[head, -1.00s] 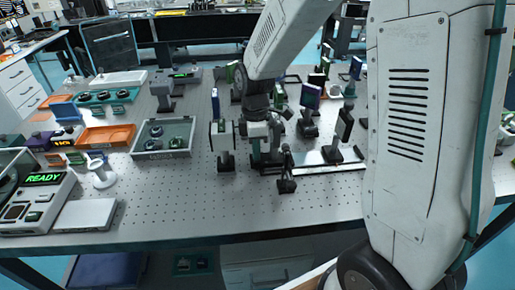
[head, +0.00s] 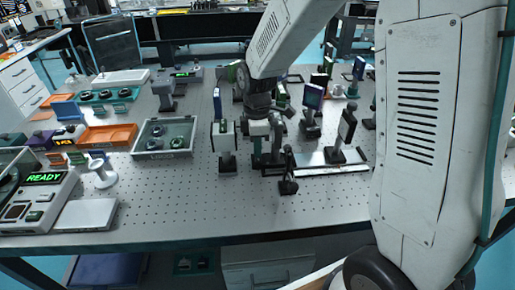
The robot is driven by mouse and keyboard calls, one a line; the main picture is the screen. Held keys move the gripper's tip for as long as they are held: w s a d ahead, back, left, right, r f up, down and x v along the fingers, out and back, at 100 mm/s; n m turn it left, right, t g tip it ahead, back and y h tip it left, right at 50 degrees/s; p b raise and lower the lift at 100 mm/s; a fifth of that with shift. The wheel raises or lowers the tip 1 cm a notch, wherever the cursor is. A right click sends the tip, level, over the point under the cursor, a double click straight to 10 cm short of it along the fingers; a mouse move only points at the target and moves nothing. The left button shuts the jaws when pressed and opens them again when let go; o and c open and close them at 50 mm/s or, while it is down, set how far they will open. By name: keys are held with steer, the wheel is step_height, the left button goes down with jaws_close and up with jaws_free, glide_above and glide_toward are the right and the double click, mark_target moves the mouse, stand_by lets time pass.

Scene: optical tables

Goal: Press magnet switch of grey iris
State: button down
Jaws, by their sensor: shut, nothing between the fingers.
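My gripper (head: 268,158) points down over the middle of the optical table, among mounted optics. Its fingers are small and partly lost against dark parts; they look shut and empty. A small dark post-mounted part (head: 288,172) on a dark base stands close to the right of the gripper and nearer the front edge. It may be the grey iris, but I cannot tell for sure. No magnet switch can be made out at this size. I cannot tell whether the fingers touch anything.
A mount with a pale plate (head: 225,142) stands just left of the gripper. Dark-framed optics (head: 345,130) stand to the right by a pale rail (head: 330,169). A grey tray (head: 165,138) and a device reading READY (head: 45,177) are at left. The perforated front table (head: 200,215) is clear.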

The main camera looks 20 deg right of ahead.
step_height(320, 180, up, 8)
steer(key=shift+w, duration=0.35)
steer(key=shift+f, duration=0.15)
